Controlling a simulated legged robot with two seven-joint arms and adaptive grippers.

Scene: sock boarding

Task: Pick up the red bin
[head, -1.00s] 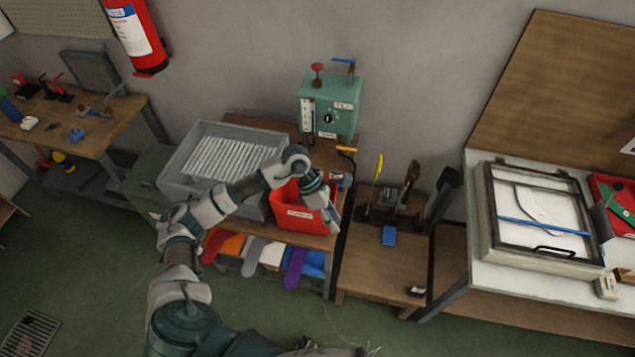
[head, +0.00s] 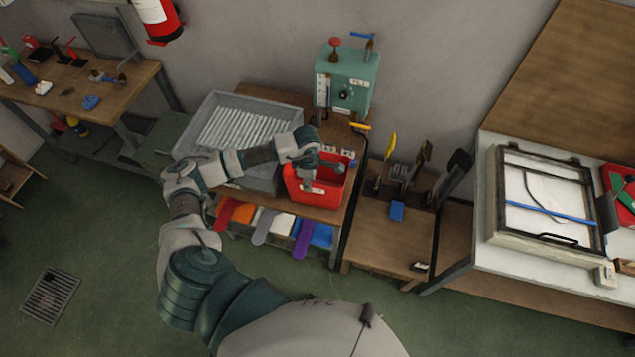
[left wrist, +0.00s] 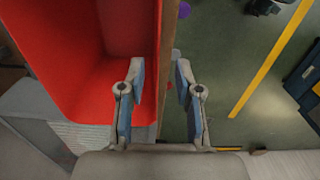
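In the left wrist view, the red bin (left wrist: 90,60) fills the left side. The left gripper (left wrist: 158,72) is open there, one finger over the bin's inside and the other beyond its wall, over the floor. The wall lies between the fingers, with gaps showing; contact is not clear. My right gripper is out of view.
The grey crate (head: 275,178) holds white rods. A teal box (head: 346,82) stands behind the bin. Coloured socks (head: 302,240) lie on the shelf below. Tools stand on a lower table (head: 375,245) to the right.

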